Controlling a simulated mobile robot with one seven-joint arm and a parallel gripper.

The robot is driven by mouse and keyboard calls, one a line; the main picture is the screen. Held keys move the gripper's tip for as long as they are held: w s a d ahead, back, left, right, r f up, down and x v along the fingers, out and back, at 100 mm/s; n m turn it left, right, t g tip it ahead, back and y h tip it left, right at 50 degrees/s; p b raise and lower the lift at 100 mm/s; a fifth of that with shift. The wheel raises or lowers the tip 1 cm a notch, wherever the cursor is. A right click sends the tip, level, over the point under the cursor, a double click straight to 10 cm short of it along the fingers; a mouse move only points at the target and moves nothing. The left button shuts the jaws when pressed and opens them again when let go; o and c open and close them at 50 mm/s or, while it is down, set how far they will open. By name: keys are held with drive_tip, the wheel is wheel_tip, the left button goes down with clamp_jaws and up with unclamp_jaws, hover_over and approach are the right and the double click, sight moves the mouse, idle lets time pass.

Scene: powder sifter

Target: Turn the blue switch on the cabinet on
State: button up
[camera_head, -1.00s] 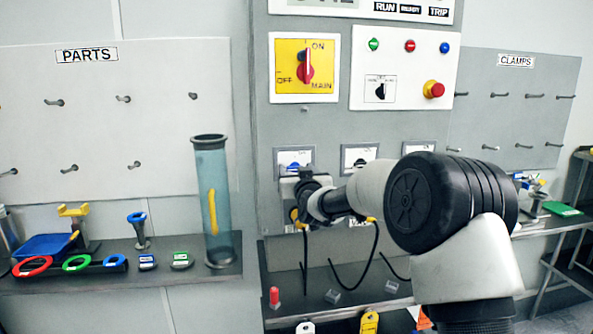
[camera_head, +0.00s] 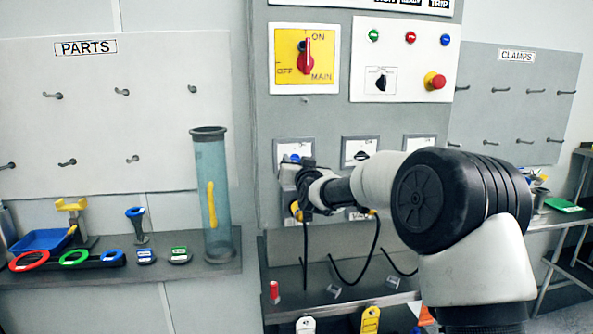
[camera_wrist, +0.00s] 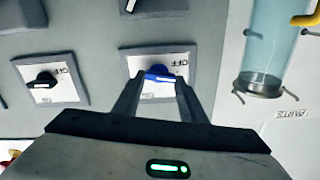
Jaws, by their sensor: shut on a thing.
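The blue switch (camera_head: 295,158) is a rotary knob on a white plate in a grey frame at the left of the cabinet's lower row. My gripper (camera_head: 297,165) is at it and covers much of it in the head view. In the wrist view the blue switch (camera_wrist: 158,73) sits between the two fingertips of my gripper (camera_wrist: 159,83), which are shut on it. The word OFF shows beside the knob on its plate. The knob's exact angle is hard to tell.
A black switch (camera_wrist: 43,82) sits beside the blue one. Above are a yellow main switch plate (camera_head: 304,58) and a red emergency button (camera_head: 434,81). A clear blue tube (camera_head: 213,195) stands on the left shelf. Black cables hang below my gripper.

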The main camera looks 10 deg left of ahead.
drive_tip(key=m+b, duration=0.1)
drive_tip(key=b, duration=0.1)
drive_tip(key=m+b, duration=0.2)
drive_tip(key=shift+d+f+m, duration=0.1)
drive_tip(key=shift+f+m, duration=0.1)
drive_tip(key=shift+m, duration=0.1)
drive_tip(key=m+b, duration=0.4)
drive_tip(key=shift+d+m, duration=0.1)
drive_tip(key=shift+m, duration=0.2)
drive_tip(key=m+b, duration=0.3)
drive_tip(key=m, duration=0.1)
drive_tip(key=shift+d, duration=0.1)
drive_tip(key=shift+r+m+b, duration=0.1)
drive_tip(key=shift+m+b, duration=0.65)
drive_tip(key=shift+m, duration=0.85)
drive_tip(key=o, duration=1.1)
drive_tip(key=shift+c, duration=0.2)
